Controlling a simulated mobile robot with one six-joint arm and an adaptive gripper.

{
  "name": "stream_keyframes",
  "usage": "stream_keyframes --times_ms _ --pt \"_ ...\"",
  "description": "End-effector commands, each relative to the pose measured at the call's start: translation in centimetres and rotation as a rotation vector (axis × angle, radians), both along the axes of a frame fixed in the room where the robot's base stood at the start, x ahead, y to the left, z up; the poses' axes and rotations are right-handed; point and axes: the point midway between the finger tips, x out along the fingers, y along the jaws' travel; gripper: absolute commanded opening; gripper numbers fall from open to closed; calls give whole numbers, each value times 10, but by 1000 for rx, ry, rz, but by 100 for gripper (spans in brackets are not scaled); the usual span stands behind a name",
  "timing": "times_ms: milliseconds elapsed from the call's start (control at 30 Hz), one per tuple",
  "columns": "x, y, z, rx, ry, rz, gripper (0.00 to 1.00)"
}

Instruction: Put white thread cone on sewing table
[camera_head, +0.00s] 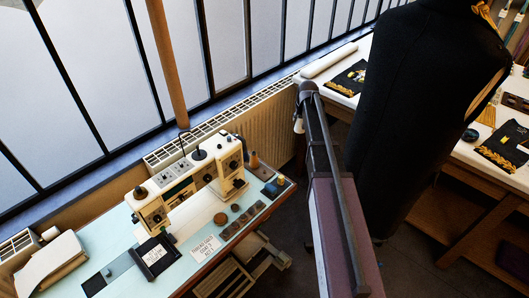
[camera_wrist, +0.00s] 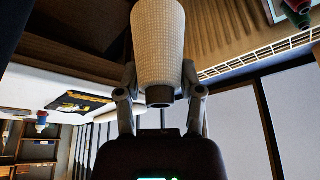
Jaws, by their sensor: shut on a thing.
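My gripper (camera_wrist: 160,92) is shut on the white thread cone (camera_wrist: 158,38) in the wrist view, one finger on each side near its narrow end. In the head view the gripper (camera_head: 300,112) is small and dark at the end of my arm, with the white cone (camera_head: 298,125) showing as a pale spot. It is in the air near the radiator, beyond the right end of the sewing table (camera_head: 92,238). The sewing table has a pale blue-green top and carries a cream sewing machine (camera_head: 195,178).
The sewing table also holds several brown discs (camera_head: 220,219), a white card (camera_head: 204,247), a black item (camera_head: 155,257) and a small blue-and-yellow thing (camera_head: 271,189). A black dress form (camera_head: 410,120) stands right of my arm. A radiator (camera_head: 265,125) runs along the windows.

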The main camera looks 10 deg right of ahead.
Motion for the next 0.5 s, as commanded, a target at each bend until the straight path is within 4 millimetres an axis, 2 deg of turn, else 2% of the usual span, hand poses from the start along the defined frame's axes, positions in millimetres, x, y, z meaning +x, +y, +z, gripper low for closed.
stream_keyframes --times_ms 267,500 --pt "-7 45 -44 1 5 138 0" --pt "-16 95 -85 2 6 301 0"
